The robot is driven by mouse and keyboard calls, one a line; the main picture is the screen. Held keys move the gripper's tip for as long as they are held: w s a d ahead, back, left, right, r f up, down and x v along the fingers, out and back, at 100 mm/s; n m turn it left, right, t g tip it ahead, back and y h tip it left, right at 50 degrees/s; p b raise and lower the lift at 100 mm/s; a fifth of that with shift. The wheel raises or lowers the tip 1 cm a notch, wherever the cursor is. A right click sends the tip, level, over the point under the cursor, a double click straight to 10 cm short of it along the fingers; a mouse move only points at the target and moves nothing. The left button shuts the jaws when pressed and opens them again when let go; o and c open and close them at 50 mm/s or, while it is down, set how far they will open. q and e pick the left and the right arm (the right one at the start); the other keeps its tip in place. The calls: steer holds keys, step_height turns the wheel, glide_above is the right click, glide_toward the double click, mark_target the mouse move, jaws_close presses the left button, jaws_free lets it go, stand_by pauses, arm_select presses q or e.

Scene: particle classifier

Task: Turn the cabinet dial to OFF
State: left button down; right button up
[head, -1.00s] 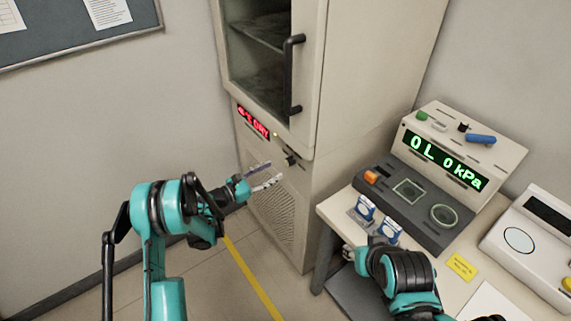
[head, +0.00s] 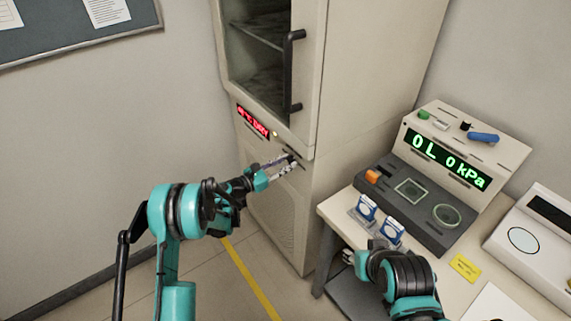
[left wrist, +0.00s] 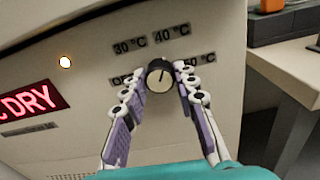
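The cabinet dial, a black knob with a light face (left wrist: 160,74), is on the cabinet's lower front panel. Around it are labels 30 °C, 40 °C, a partly hidden one at right and a partly hidden "O…" at left. The light mark on the knob appears to point roughly up. My left gripper (left wrist: 161,92) is open, one finger on each side of the dial; I cannot tell whether they touch it. In the head view my left gripper (head: 284,165) largely covers the dial. My right gripper (head: 350,256) is low beside the table, its fingers barely visible.
The cabinet (head: 345,100) has a glass door with a black handle (head: 293,70) above the panel. A red display (left wrist: 30,106) reads "DRY". The table at right holds a pressure instrument (head: 455,150) and blue-and-white items (head: 366,207). The floor at left is clear.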

arm_select(q)
steer(key=shift+n, duration=0.4)
steer(key=n+b, duration=0.1)
steer(key=n, duration=0.1)
steer(key=shift+n, duration=0.4)
steer(key=n, duration=0.3)
steer(key=shift+n, duration=0.3)
steer(key=n, duration=0.3)
steer(key=shift+n, duration=0.3)
steer(key=n, duration=0.3)
steer(key=shift+n, duration=0.4)
steer(key=n, duration=0.4)
steer(key=shift+n, duration=2.7)
